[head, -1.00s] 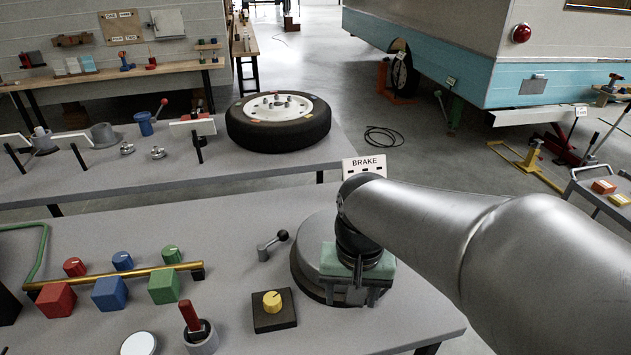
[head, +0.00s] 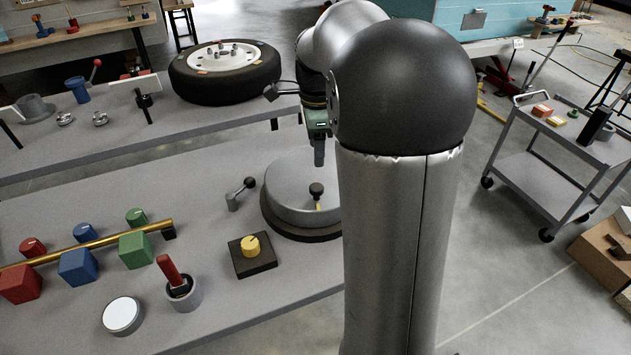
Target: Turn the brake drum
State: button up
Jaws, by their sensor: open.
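The brake drum (head: 285,193) is a low round grey metal drum on a dark base at the right end of the near bench. A small black knob (head: 316,189) stands on its top, with a yellow mark just below it. My gripper (head: 319,160) points down above the far right part of the drum. It is seen nearly edge-on, open and empty, and looks apart from the knob. My arm hides the right side of the drum.
A crank lever (head: 239,194) and a yellow dial on a black block (head: 251,248) stand left of the drum. A brass rail (head: 90,246) with coloured blocks lies farther left. A wheel (head: 225,73) lies on the back bench. A grey cart (head: 543,160) stands at right.

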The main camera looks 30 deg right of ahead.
aim_at(316, 187)
notch_tip(316, 187, down, 11)
dwell(0.3)
grip_shut()
